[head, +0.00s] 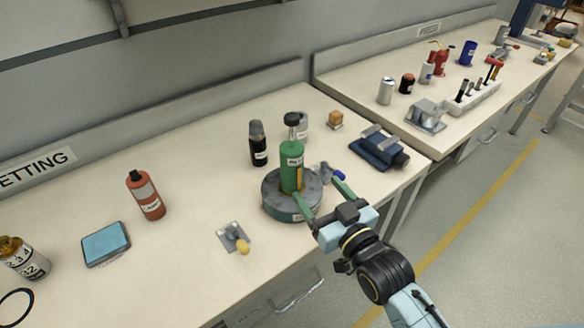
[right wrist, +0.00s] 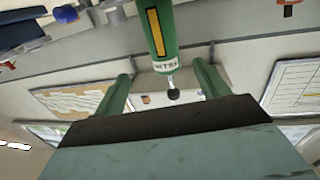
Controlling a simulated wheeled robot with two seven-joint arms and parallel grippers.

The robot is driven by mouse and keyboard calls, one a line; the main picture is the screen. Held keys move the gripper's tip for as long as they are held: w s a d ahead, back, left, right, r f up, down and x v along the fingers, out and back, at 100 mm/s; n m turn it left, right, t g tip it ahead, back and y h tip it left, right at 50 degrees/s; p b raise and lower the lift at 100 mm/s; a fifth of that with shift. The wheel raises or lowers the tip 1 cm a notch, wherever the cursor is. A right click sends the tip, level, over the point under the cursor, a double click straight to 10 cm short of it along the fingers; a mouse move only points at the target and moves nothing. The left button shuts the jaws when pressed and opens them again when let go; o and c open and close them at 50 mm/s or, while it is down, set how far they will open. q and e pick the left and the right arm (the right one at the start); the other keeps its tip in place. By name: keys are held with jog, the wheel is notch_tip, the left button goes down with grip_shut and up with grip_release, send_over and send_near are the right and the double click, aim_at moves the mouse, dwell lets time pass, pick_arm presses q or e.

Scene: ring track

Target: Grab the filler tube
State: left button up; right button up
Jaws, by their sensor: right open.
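My left gripper is not in view.
A dark bottle (head: 257,145) and a grey container (head: 301,127) stand behind the tube. A blue vise-like device (head: 379,150) sits to its right. A small metal plate with a yellow knob (head: 235,238) lies to the left front. Bench is clear between the red bottle (head: 147,196) and the base.

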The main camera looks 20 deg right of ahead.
aim_at(298, 171)
jog(key=w, duration=0.2)
jog(key=w+a, duration=0.1)
jog(key=w, duration=0.1)
jog(key=shift+w, duration=0.35)
jog(key=shift+w+a+b, duration=0.2)
jog(key=shift+w+b, duration=0.1)
jog(key=shift+w, duration=0.5)
jog(key=w, duration=0.2)
jog(key=w+a, duration=0.1)
jog(key=w, duration=0.1)
jog(key=shift+w+a+f+b, duration=0.15)
jog(key=shift+w+a+b, duration=0.05)
jog(key=shift+w+b, duration=0.2)
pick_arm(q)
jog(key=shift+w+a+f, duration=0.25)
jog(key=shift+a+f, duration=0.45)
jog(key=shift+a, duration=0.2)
pick_arm(e)
jog(key=shift+s, duration=0.1)
